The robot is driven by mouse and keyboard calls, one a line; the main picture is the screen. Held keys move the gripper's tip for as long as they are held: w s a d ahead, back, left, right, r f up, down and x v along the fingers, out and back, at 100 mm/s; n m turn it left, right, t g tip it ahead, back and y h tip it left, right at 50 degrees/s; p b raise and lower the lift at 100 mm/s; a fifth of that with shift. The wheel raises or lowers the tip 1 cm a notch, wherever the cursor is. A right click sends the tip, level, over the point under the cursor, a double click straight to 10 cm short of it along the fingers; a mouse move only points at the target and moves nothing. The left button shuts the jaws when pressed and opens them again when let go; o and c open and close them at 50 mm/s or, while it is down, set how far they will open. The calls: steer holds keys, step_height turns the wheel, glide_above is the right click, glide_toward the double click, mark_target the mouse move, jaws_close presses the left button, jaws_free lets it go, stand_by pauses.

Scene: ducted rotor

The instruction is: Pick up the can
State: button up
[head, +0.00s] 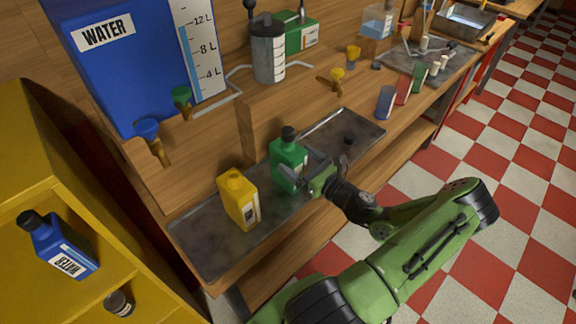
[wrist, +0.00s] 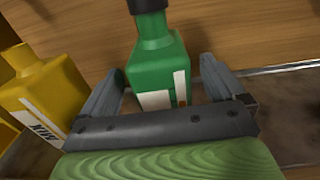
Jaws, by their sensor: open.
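A green can (head: 287,155) with a black cap stands upright on the dark metal tray (head: 200,243) on the wooden bench. My gripper (head: 302,170) is open at this can, low on its body. In the wrist view the green can (wrist: 158,62) stands between the two spread fingers, with a gap visible on the right side. Whether the left finger touches it I cannot tell. Its lower part is hidden behind my gripper's palm. A yellow can (head: 238,200) stands on the tray to the left, and it also shows in the wrist view (wrist: 45,90).
A blue water tank (head: 125,60) with taps stands behind. Small coloured containers (head: 385,101) stand farther right on the bench. The tray's right part is mostly clear, with a small dark knob.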

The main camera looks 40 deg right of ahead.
mark_target(288, 153)
steer(key=w, duration=0.4)
steer(key=shift+w+f, duration=0.15)
steer(key=shift+w, duration=0.2)
steer(key=shift+s, duration=0.1)
steer(key=shift+c, duration=0.4)
jaws_close()
